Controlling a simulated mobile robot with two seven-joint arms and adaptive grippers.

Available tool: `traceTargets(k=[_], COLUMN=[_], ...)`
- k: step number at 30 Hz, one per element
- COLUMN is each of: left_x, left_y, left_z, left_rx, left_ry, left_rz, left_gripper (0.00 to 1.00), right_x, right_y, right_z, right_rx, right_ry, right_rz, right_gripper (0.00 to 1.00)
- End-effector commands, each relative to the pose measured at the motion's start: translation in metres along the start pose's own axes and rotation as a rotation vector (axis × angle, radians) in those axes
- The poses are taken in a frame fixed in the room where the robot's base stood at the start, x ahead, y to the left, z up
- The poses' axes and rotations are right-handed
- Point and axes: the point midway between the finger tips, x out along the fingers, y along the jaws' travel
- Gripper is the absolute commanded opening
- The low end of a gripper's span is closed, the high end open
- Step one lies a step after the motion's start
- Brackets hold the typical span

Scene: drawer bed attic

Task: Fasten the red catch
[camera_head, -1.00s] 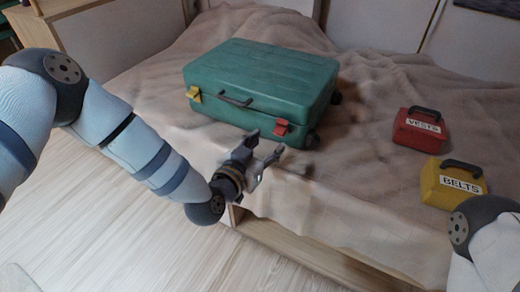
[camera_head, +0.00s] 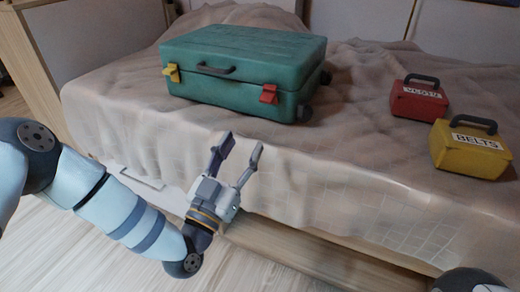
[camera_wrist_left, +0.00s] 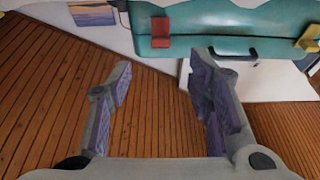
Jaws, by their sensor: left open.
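A closed green suitcase (camera_head: 240,72) lies on the bed, its front towards me. The red catch (camera_head: 269,94) is on the right of its front, at the seam; I cannot tell whether it is fastened. A yellow catch (camera_head: 171,73) is on the left, with the handle (camera_head: 216,71) between. My left gripper (camera_head: 240,146) is open and empty, in front of and below the suitcase, apart from it. In the left wrist view the red catch (camera_wrist_left: 160,32) shows above and beyond the open fingers (camera_wrist_left: 157,68), at the left. My right gripper is out of view.
A red box (camera_head: 418,101) and a yellow box (camera_head: 470,149) labelled BELTS stand on the bed to the right. The blanket (camera_head: 330,160) is clear between them and the suitcase. The bed's wooden edge (camera_head: 290,250) runs below my left gripper.

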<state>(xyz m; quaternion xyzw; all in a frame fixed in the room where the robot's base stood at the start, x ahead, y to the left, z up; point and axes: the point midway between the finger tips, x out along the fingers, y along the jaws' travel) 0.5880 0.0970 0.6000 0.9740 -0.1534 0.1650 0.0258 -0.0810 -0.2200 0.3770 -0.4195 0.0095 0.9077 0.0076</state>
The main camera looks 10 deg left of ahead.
Motion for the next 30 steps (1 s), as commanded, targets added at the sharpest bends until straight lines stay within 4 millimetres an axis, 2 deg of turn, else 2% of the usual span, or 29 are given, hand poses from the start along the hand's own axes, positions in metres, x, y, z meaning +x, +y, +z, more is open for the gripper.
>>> traceTargets(k=[1,5,15,18,23,30], left_x=[-0.002,0.009,0.09,0.108,0.122,0.123], left_y=[-0.002,-0.003,-0.003,-0.002,-0.003,-0.002], left_z=[0.015,0.006,0.001,0.0,-0.003,-0.004], left_rx=[-0.003,-0.001,0.0,-0.001,-0.001,-0.001], left_ry=[0.026,0.066,0.062,0.06,0.06,0.059], left_rz=[0.0,0.003,0.002,0.003,0.002,0.003], left_gripper=[0.47,0.47,0.47,0.47,0.47,0.47], right_x=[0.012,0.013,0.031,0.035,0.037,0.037], right_y=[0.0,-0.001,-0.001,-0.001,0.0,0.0], right_z=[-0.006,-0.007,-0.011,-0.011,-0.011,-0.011], right_rx=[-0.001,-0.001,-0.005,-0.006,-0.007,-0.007], right_ry=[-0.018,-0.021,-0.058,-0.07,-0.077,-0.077], right_rz=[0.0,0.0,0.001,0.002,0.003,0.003], right_gripper=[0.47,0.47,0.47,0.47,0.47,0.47])
